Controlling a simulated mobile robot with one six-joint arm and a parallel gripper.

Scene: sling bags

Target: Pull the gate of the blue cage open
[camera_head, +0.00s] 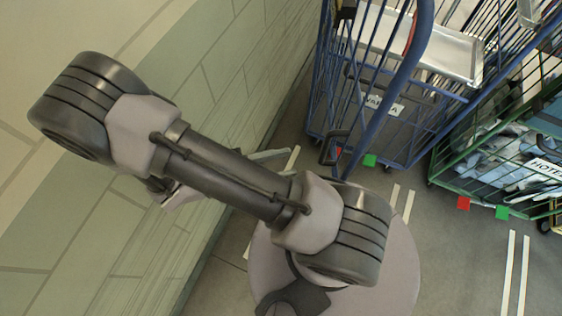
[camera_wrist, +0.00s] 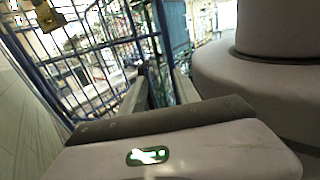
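The blue cage (camera_head: 404,75) stands at the upper right of the head view, with its barred gate and a thick blue tube facing me. A dark handle (camera_head: 332,150) sits low at its near side. The cage's blue bars (camera_wrist: 95,50) fill the left of the wrist view, with a gold-coloured latch piece (camera_wrist: 47,17) at the top left. My gripper (camera_wrist: 161,80) shows two pale fingers set apart, pointing towards the cage. A dark shape shows between them; I cannot tell whether it is near or beyond. In the head view my arm hides most of the gripper.
A green cage (camera_head: 485,165) with cloth inside stands to the right of the blue one. A silver tray (camera_head: 440,55) lies in the blue cage. A tiled wall (camera_head: 230,85) runs close along the left. Floor with white lines (camera_head: 514,270) is clear at lower right.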

